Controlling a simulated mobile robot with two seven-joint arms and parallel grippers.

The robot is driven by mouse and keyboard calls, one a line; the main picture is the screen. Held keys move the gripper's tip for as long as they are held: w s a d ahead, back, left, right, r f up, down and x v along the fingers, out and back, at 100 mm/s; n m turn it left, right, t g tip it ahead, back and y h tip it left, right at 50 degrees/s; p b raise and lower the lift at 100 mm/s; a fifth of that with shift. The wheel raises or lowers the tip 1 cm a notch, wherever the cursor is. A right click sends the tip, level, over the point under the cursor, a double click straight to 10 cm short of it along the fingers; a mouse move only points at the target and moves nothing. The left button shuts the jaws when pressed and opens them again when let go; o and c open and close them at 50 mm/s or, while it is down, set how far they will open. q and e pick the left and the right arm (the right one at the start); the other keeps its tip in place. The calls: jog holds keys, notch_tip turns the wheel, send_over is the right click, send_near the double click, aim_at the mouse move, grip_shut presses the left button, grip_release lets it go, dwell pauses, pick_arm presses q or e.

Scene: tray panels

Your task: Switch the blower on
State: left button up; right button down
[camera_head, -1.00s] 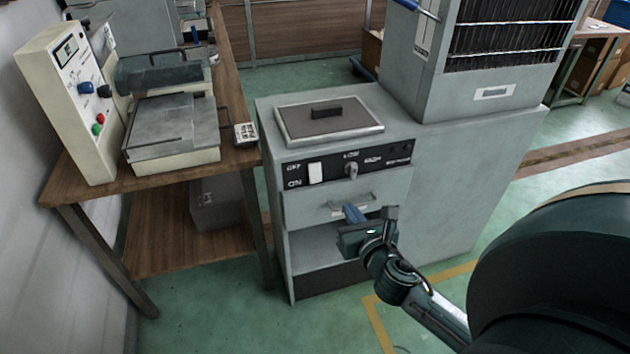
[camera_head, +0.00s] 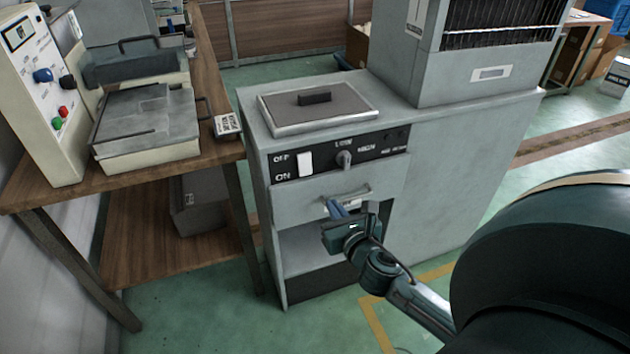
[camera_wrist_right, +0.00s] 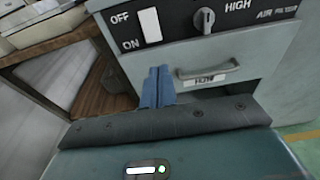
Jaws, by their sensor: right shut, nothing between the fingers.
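The blower cabinet (camera_head: 470,150) is a grey unit with a black control panel (camera_head: 372,146) on its front. A white rocker switch (camera_head: 305,163) sits at the panel's left, between the labels OFF above and ON below. It also shows in the right wrist view (camera_wrist_right: 150,25). A grey rotary knob (camera_head: 344,159) is right of it. My right gripper (camera_head: 335,207) is shut and empty, its blue fingers in front of the drawer, below the panel and apart from the switch. In the right wrist view the fingertips (camera_wrist_right: 158,72) point up, below the switch. My left gripper is out of view.
A drawer handle (camera_head: 347,196) sticks out just above my right gripper. A lidded tray (camera_head: 318,106) is on the cabinet's top. A wooden bench (camera_head: 225,155) with a cream machine (camera_head: 150,130) stands to the left.

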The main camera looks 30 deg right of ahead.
jog(key=b, duration=0.1)
send_near(305, 164)
jog(key=w+d+f, duration=0.2)
jog(key=w+f, duration=0.2)
jog(key=f, duration=0.1)
jog(key=shift+w+d+r, duration=0.2)
jog(key=shift+w+d, duration=0.05)
jog(key=shift+w, duration=0.35)
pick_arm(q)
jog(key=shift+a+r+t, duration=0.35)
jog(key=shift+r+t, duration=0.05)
pick_arm(e)
jog(key=shift+w, duration=0.3)
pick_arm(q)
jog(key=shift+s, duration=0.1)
